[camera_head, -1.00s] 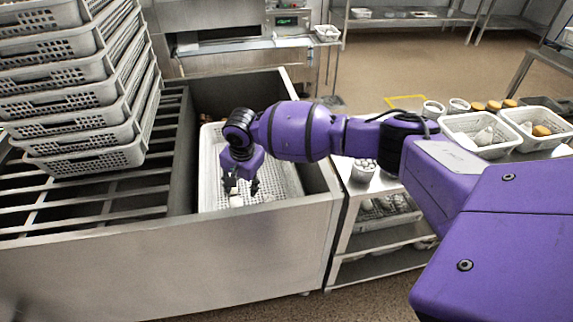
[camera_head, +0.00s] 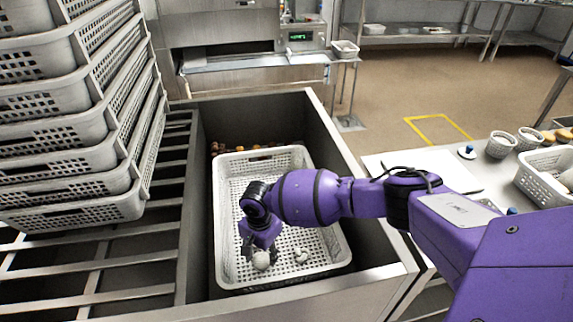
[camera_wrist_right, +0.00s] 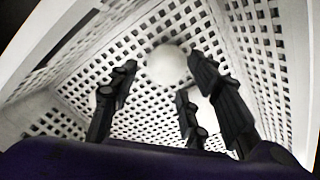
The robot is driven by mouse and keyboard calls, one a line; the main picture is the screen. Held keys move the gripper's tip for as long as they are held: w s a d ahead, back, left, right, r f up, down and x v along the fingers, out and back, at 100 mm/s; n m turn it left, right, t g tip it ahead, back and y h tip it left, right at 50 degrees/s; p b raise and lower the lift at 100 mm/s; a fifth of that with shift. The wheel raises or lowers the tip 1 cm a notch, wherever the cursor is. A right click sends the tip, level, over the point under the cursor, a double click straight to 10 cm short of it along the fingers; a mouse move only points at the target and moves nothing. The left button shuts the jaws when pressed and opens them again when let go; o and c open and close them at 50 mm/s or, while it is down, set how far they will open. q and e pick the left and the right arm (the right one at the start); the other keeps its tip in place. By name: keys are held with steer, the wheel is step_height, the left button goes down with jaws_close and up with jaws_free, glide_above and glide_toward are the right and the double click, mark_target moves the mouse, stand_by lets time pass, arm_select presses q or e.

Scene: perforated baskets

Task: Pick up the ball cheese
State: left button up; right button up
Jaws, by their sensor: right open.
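The ball cheese, a small white ball (camera_head: 261,260), lies in a white perforated basket (camera_head: 341,243) near its front side. It also shows as a pale round ball (camera_wrist_right: 168,65) in the right wrist view. My right gripper (camera_head: 258,248) is inside the basket, just above the ball and pointing down. In the wrist view its dark fingers (camera_wrist_right: 165,85) are spread, with the ball between and beyond their tips. Whether a finger touches it, I cannot tell. My left gripper is not in view.
Another small white item (camera_head: 301,256) lies in the basket, right of the ball. The basket stands in a deep metal bin (camera_head: 385,262). A tall stack of baskets (camera_head: 75,150) stands left on a slatted rack. A worktop with containers (camera_head: 500,146) is at right.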

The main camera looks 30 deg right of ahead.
mark_target(262, 257)
steer(key=f, duration=0.3)
steer(key=shift+w+a+f+b, duration=0.2)
steer(key=shift+a+f+b, duration=0.1)
steer(key=shift+f, duration=0.05)
steer(key=shift+w, duration=0.1)
steer(key=shift+f, duration=0.1)
steer(key=c, duration=0.7)
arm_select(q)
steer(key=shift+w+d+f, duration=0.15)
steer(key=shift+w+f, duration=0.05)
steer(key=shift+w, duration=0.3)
arm_select(e)
steer(key=shift+c, duration=0.9)
